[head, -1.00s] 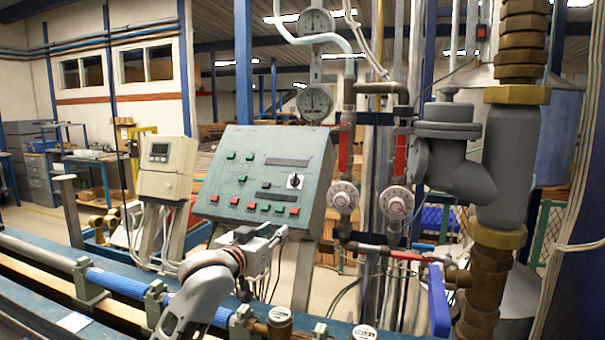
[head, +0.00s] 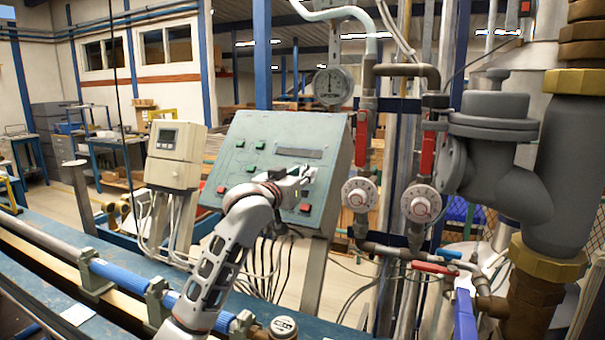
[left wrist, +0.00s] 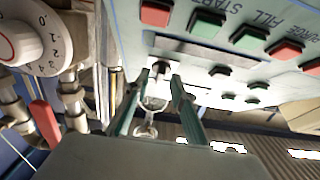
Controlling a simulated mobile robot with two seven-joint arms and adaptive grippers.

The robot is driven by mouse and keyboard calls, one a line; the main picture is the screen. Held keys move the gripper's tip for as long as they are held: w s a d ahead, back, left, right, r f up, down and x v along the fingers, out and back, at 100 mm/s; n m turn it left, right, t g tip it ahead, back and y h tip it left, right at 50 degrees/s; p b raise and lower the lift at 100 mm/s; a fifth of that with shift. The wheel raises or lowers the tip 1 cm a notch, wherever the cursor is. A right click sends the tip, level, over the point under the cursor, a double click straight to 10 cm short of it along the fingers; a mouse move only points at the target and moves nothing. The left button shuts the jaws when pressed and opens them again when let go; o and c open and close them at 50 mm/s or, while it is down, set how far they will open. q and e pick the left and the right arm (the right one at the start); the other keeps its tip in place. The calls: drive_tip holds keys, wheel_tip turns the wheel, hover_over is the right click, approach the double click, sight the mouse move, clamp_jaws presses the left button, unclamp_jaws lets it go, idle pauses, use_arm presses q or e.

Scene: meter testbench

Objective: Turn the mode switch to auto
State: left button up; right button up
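The mode switch shows in the left wrist view (left wrist: 160,69) as a small dark knob on a white plate. It sits on the sloped green-grey control panel (head: 240,135). In the head view my left gripper (head: 303,180) is at the right side of the panel and mostly covers the switch. In the left wrist view its two greenish fingers (left wrist: 157,88) stand apart, with the switch between and just beyond their tips. I cannot tell whether they touch it. My right gripper is not in view.
Red and green buttons (left wrist: 204,23) sit on the panel near the switch. White numbered dials (head: 360,194) and pipes with red levers (head: 427,150) stand close to the right. A meter box (head: 176,155) is left of the panel. A blue bench with a pipe (head: 120,282) runs in front.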

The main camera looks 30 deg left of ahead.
use_arm(q)
drive_tip(key=shift+w, duration=0.35)
clamp_jaws()
drive_tip(key=shift+a+m+h, duration=0.15)
drive_tip(key=shift+m+h, duration=0.15)
drive_tip(key=shift+m, duration=0.1)
drive_tip(key=m+h, duration=0.2)
drive_tip(key=m, duration=0.1)
drive_tip(key=m+h, duration=0.1)
drive_tip(key=m, duration=0.1)
drive_tip(key=shift+a+r+g, duration=0.1)
drive_tip(key=shift+a+g, duration=0.2)
drive_tip(key=shift+a, duration=0.05)
drive_tip(key=shift+w+a+r+m+g+h, duration=0.1)
drive_tip(key=shift+m+g+h, duration=0.5)
drive_tip(key=shift+m+h, duration=0.65)
drive_tip(key=shift+r+m+g+h, duration=0.1)
drive_tip(key=shift+m+g+h, duration=0.6)
drive_tip(key=shift+m, duration=0.95)
drive_tip(key=shift+m+h, duration=0.35)
drive_tip(key=shift+m, duration=0.05)
